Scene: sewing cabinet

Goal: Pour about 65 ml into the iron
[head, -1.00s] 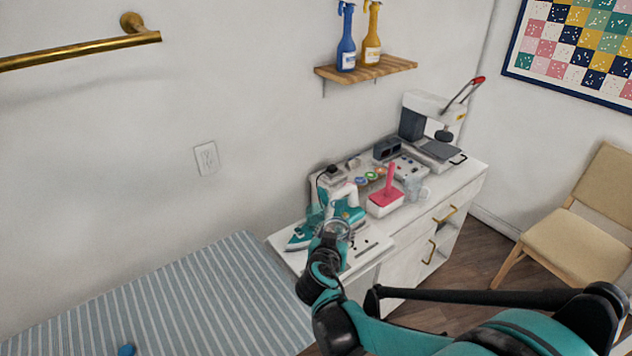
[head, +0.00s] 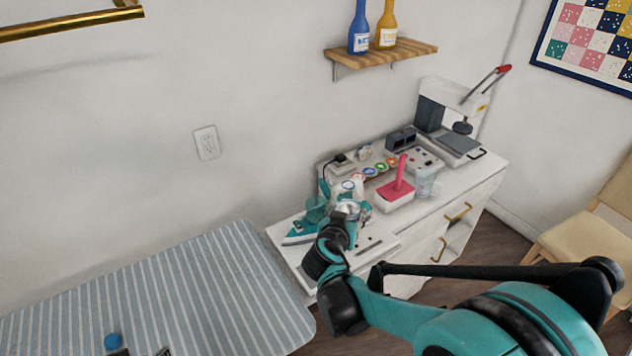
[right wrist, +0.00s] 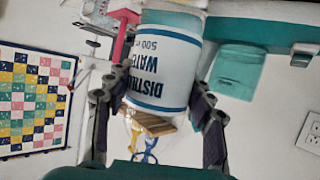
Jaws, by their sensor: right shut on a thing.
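My right gripper (right wrist: 158,120) is shut on a white-labelled distilled water bottle (right wrist: 165,70), with fingers on both sides. In the head view the bottle (head: 352,188) is small and partly hidden by my right arm. The teal and white iron (head: 300,234) is on the white cabinet top, just left of and behind my right gripper (head: 346,212). A translucent teal part (right wrist: 238,72), probably the iron's, shows beside the bottle in the right wrist view. The bottle's mouth and any flow are not visible. Dark parts at the bottom left edge may be my left gripper; its jaws are unclear.
A pink tray with a post (head: 395,196), a clear cup (head: 425,183), thread spools (head: 375,168) and a white press (head: 455,125) crowd the cabinet top. A striped ironing board (head: 190,290) lies left, with a blue round piece (head: 113,340) near its front. A shelf (head: 385,57) is above.

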